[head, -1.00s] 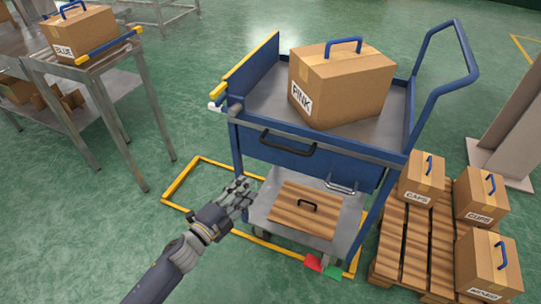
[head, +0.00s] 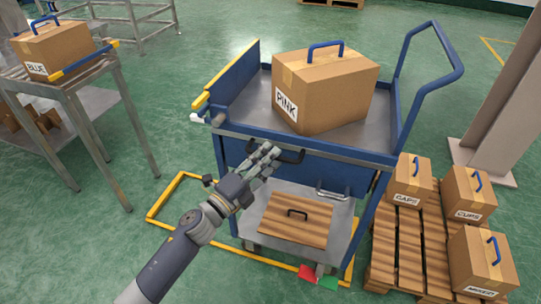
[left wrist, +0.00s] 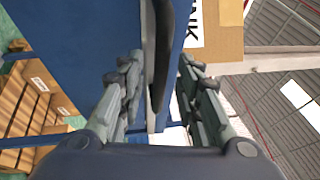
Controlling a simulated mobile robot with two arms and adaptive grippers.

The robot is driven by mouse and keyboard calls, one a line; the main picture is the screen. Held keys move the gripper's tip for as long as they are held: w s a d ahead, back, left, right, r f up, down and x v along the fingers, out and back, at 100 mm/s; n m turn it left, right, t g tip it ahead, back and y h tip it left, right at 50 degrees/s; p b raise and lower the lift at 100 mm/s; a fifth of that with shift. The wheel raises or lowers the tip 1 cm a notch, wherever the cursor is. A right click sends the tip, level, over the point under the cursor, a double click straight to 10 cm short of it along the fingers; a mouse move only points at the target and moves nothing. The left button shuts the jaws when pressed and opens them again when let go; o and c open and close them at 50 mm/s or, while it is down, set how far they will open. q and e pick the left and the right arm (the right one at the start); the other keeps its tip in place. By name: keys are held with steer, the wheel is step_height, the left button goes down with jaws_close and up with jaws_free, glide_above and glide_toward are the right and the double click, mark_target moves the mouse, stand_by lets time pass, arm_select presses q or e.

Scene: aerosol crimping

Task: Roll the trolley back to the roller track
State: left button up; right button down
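The blue trolley (head: 235,135) stands inside a yellow floor outline, with a PINK carton (head: 325,92) on its top deck. A dark handle (head: 290,156) is fixed to its near side. My left gripper (head: 268,160) is at that handle's left end. In the left wrist view, the dark handle (left wrist: 163,50) runs between the two open fingers (left wrist: 158,95); I see a gap beside it. The roller track (head: 75,72) stands at the left with a BLUE carton (head: 58,50) on it. My right gripper is not in view.
A wooden pallet (head: 405,250) with CAPS (head: 410,180), CUPS (head: 468,195) and another carton (head: 482,262) sits close to the trolley's right. A pillar (head: 505,125) stands behind it. Green floor (head: 180,110) is clear between trolley and track.

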arm_select(q)
steer(key=shift+w+d+r, duration=0.1)
steer(key=shift+w+d, duration=0.4)
steer(key=shift+w, duration=0.05)
jaws_close()
steer(key=shift+a, duration=0.15)
